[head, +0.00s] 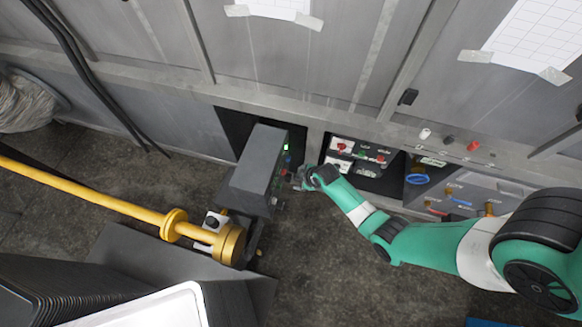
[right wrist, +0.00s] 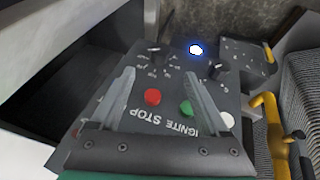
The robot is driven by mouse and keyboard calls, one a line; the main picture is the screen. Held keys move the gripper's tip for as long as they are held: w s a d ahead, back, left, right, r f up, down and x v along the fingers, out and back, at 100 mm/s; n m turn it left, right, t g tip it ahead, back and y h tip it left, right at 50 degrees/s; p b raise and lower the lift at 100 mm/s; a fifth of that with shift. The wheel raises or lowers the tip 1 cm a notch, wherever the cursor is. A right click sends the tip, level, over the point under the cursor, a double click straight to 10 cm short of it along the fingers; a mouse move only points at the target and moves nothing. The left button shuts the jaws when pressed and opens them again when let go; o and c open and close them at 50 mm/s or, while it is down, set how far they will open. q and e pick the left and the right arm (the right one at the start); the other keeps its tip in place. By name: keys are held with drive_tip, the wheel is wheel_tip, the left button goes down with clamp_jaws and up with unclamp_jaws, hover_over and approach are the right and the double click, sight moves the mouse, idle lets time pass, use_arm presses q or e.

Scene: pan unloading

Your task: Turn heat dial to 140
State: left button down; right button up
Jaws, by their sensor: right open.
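A dark control panel (right wrist: 120,108) fills the middle of the right wrist view, with the words IGNITE and STOP upside down. One black dial (right wrist: 155,54) with markings around it sits at its far side, and a second black dial (right wrist: 214,70) sits to the right. The markings are too small to read, so I cannot tell which is the heat dial. My right gripper (right wrist: 161,76) is open and empty above the panel, its fingers pointing towards the dials. In the head view my right gripper (head: 301,179) is beside the grey box (head: 258,160). My left gripper is out of view.
A red button (right wrist: 152,97), a green button (right wrist: 186,108), a white button (right wrist: 227,120) and a lit blue-white lamp (right wrist: 196,49) are on the panel near the fingers. A yellow pipe (head: 85,190) runs to the left of the grey box.

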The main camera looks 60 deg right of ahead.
sight(291, 176)
drive_tip(key=b+x, duration=0.9)
drive_tip(key=x, duration=0.2)
drive_tip(key=shift+f, duration=0.15)
clamp_jaws()
drive_tip(key=shift+d+m+g+y+b, duration=0.3)
drive_tip(key=shift+y+b, duration=0.1)
drive_tip(key=shift+y, duration=0.8)
drive_tip(key=shift+f+y, duration=0.1)
drive_tip(key=shift+y, duration=0.5)
drive_tip(key=shift+w+m+g+y+b, duration=0.1)
drive_tip(key=shift+m+g+y+b, duration=0.2)
drive_tip(key=shift+y+b, duration=0.7)
